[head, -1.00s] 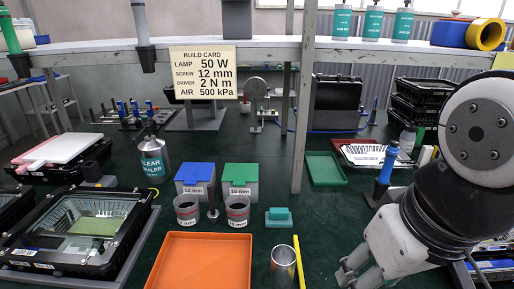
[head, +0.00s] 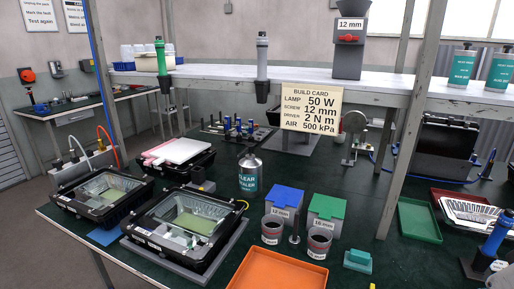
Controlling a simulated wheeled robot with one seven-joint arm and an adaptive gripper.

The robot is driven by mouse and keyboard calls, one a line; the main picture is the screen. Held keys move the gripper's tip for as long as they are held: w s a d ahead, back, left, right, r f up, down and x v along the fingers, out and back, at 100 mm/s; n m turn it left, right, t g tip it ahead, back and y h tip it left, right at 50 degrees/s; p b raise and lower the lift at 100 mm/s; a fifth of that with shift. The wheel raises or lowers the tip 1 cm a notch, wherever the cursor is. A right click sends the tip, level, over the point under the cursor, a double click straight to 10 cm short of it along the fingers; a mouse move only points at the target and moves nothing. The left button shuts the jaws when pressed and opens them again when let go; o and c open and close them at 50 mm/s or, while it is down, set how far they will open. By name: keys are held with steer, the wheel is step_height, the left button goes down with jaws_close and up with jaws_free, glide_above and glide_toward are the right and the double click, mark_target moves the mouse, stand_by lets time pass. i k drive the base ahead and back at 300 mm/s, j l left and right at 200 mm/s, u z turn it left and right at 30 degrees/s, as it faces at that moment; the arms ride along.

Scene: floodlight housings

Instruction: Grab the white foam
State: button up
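A flat white slab (head: 180,150), the only thing here that looks like the white foam, lies on top of a black housing (head: 197,167) at the back left of the green bench. A pink piece (head: 157,157) shows along its left side. I cannot tell from here how the slab is held. My gripper is not in view at this moment.
Two open floodlight housings (head: 103,194) (head: 188,222) stand in front of the slab. A clear sealer bottle (head: 249,174) is to its right. Blue (head: 284,198) and green (head: 326,206) bins, grey cups and an orange tray (head: 275,270) fill the front middle. A shelf (head: 230,78) spans above.

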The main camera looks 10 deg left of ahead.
mark_target(181, 150)
steer(key=k+u, duration=0.35)
steer(key=k+j+u, duration=0.15)
steer(key=k+u, duration=0.15)
steer(key=j+u, duration=0.15)
steer(key=u, duration=1.8)
steer(key=i, duration=0.85)
steer(key=i+l+u, duration=0.1)
steer(key=i, duration=0.7)
steer(key=i+j+z, duration=0.2)
steer(key=i, duration=1.7)
steer(key=i+z, duration=0.25)
steer(key=i, duration=0.7)
steer(key=i+j+z, duration=0.2)
steer(key=i, duration=0.75)
steer(key=i+z, duration=0.45)
steer(key=i, duration=0.3)
steer(key=i+j+z, duration=0.15)
steer(key=i+z, duration=0.35)
steer(key=i, duration=0.25)
steer(key=i+l+z, duration=0.15)
steer(key=i+z, duration=0.6)
steer(key=i, duration=0.2)
steer(key=i+j+z, duration=0.1)
steer(key=i+z, duration=0.25)
steer(key=i, duration=0.1)
